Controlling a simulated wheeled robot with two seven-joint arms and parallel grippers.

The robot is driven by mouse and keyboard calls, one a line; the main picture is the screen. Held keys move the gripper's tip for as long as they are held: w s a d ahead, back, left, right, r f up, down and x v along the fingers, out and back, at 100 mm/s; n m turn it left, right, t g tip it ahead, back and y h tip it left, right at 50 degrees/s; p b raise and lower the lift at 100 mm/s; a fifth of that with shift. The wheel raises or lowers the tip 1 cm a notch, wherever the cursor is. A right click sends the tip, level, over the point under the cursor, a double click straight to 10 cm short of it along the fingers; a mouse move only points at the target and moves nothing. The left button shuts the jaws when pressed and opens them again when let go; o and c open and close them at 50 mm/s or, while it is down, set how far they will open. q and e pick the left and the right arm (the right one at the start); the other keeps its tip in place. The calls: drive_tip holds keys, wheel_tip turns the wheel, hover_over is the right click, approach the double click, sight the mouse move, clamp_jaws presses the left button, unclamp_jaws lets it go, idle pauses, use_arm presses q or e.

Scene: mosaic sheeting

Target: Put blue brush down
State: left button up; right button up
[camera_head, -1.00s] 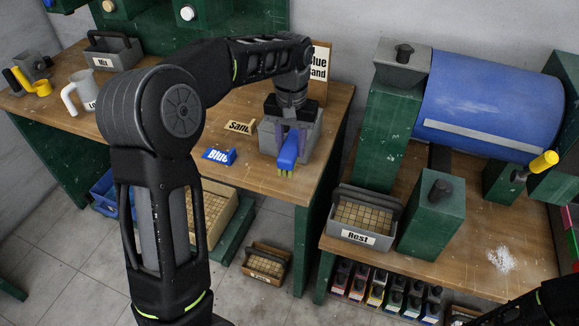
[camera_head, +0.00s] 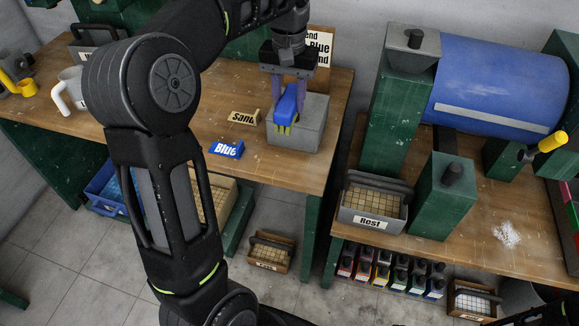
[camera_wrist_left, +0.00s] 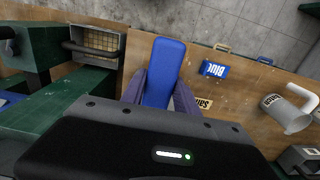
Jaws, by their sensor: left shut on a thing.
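The blue brush (camera_head: 286,106) has a blue handle and yellow-green bristles. My left gripper (camera_head: 291,92) is shut on it, with the purple fingers on either side of the handle. The brush is in front of and above the grey block (camera_head: 303,125) on the left workbench; whether the bristles touch the block cannot be told. In the left wrist view the brush (camera_wrist_left: 164,72) sits between the fingers. A blue sign reading "Blue" (camera_head: 226,149) and a "Sand" sign (camera_head: 243,117) stand to the left of the block. My right gripper is not in view.
A grey "Rest" tray (camera_head: 372,214) with tiles stands on the right bench beside a green box (camera_head: 441,198). A large blue drum (camera_head: 495,95) is behind. A mug (camera_head: 71,90) stands at the left. The bench front (camera_head: 270,172) is clear.

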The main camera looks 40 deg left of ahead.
use_arm(q)
wheel_tip(320, 180, down, 14)
drive_tip(key=shift+r, duration=0.25)
idle(0.3)
drive_tip(key=shift+f+p, duration=0.5)
drive_tip(key=shift+f, duration=1.75)
drive_tip(key=shift+f, duration=0.2)
drive_tip(key=o, duration=1.2)
drive_tip(key=shift+r, duration=0.2)
wheel_tip(320, 180, up, 12)
drive_tip(key=shift+r+b, duration=0.1)
drive_tip(key=shift+b, duration=0.45)
